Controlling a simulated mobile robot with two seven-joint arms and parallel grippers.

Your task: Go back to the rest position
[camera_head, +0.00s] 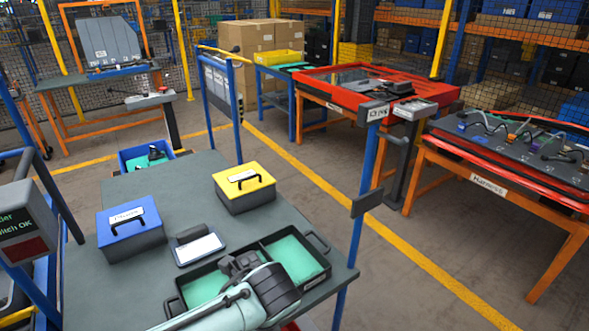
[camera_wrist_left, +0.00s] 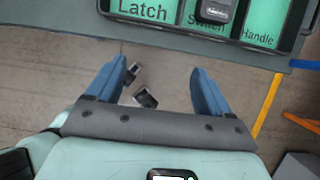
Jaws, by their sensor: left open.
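My left arm (camera_head: 215,311) comes in from the lower left in the head view and covers part of the parts tray's near side. My left gripper (camera_wrist_left: 158,70) shows in the left wrist view with its two blue fingers spread apart and nothing between them. The black parts tray (camera_head: 173,306) has green-lined compartments labelled Latch, Switch and Handle in the left wrist view. A dark switch part (camera_wrist_left: 215,8) lies in the middle compartment; the other two look empty where visible. My right gripper is out of view.
The grey table (camera_head: 150,187) holds a blue box (camera_head: 130,232), a yellow box (camera_head: 244,189) and a labelled device (camera_head: 199,247). A blue post (camera_head: 361,221) stands at the table's right. A harness table (camera_head: 500,180) stands farther right, across open floor.

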